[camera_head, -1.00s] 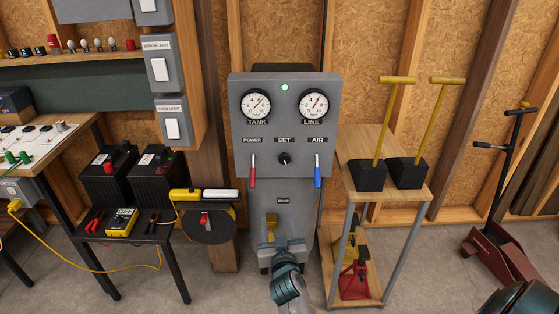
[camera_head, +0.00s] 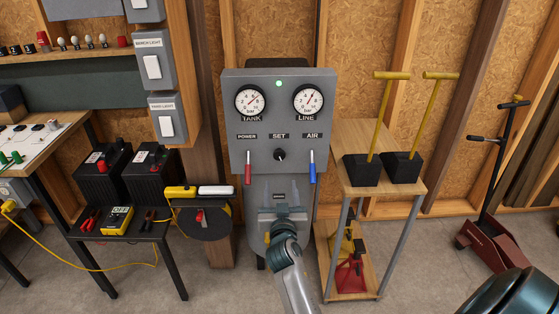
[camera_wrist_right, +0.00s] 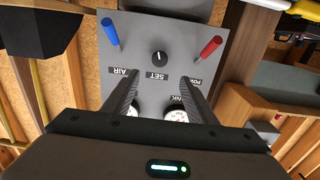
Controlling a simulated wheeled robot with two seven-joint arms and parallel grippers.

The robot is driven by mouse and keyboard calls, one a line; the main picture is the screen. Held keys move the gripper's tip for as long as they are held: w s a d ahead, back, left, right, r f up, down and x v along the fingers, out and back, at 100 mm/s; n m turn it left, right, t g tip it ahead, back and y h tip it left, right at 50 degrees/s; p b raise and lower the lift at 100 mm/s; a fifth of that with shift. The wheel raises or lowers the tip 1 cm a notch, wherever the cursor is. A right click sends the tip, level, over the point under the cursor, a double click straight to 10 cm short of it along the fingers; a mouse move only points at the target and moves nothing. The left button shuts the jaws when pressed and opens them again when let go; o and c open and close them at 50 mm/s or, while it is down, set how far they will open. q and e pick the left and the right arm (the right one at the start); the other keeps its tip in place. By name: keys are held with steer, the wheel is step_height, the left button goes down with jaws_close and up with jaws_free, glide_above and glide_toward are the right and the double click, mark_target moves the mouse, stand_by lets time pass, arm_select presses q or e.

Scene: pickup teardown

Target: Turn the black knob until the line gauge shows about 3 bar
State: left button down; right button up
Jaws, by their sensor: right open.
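The black knob (camera_head: 280,155) sits under the SET label on the grey panel (camera_head: 235,125). It also shows in the right wrist view (camera_wrist_right: 159,59), upside down, with a white mark. The LINE gauge (camera_head: 308,100) is at the panel's upper right; its needle leans up and right, too small to read exactly. My right gripper (camera_head: 281,212) is below the knob, in front of the panel's lower part. In the right wrist view its fingers (camera_wrist_right: 158,82) are apart and empty, with the knob beyond the gap, untouched. My left gripper is not in view.
A red lever (camera_head: 248,168) and a blue lever (camera_head: 312,168) flank the knob. A wooden stand (camera_head: 345,178) with yellow-handled black blocks stands close on the right.

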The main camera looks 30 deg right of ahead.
glide_toward(279, 157)
steer(key=p+x, duration=0.1)
steer(key=x, duration=0.5)
steer(key=shift+d, duration=0.1)
steer(key=shift+w+d, duration=0.3)
steer(key=shift+w, duration=0.3)
steer(key=shift+w+d, duration=0.15)
steer(key=shift+w, duration=0.05)
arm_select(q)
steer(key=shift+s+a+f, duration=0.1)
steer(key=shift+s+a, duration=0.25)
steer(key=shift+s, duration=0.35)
